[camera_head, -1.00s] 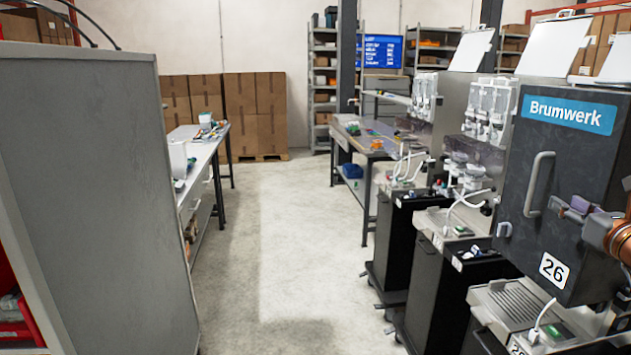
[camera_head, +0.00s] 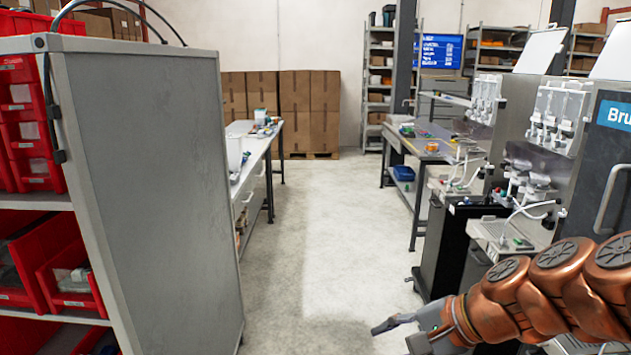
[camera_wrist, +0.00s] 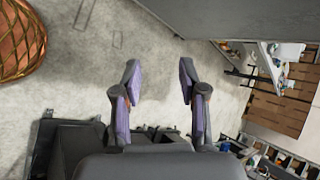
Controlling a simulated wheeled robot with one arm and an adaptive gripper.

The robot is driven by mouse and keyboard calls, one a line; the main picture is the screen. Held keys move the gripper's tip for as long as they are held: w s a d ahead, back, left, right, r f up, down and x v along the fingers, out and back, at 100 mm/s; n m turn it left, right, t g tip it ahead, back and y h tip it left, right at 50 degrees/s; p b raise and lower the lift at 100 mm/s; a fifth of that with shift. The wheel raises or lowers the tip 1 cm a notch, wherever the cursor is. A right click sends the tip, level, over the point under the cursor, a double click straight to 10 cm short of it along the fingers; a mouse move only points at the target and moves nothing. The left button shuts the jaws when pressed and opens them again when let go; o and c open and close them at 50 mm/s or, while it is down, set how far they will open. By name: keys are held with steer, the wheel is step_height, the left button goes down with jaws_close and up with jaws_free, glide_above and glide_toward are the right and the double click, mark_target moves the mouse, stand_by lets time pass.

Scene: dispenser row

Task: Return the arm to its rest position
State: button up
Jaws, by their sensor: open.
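My gripper (camera_wrist: 158,80) shows in the wrist view with its two purple-padded fingers apart and nothing between them. Bare concrete floor and a grey cabinet side lie beyond the fingers. In the head view my copper-coloured arm reaches in from the lower right, low in front of the dispensers, and one grey finger of my gripper (camera_head: 395,322) shows over the floor. The rest of the gripper is cut off or hidden there.
A grey cabinet (camera_head: 155,190) with red bins (camera_head: 75,280) stands close on the left. Dispensers (camera_head: 545,125) line the right, beside a dark door (camera_head: 612,150). A workbench (camera_head: 425,148) stands farther back. The floor aisle (camera_head: 325,215) between is clear.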

steer(key=s+f+n+g+h, duration=0.35)
steer(key=s+f+n, duration=0.35)
steer(key=s, duration=0.5)
steer(key=s+d+f+n+g+h, duration=0.2)
steer(key=s+d+n+g+h, duration=0.1)
steer(key=s, duration=0.5)
steer(key=d+n+h, duration=0.1)
steer(key=d, duration=0.1)
steer(key=shift+s+d, duration=0.2)
steer(key=shift+d, duration=0.15)
steer(key=shift+f, duration=0.1)
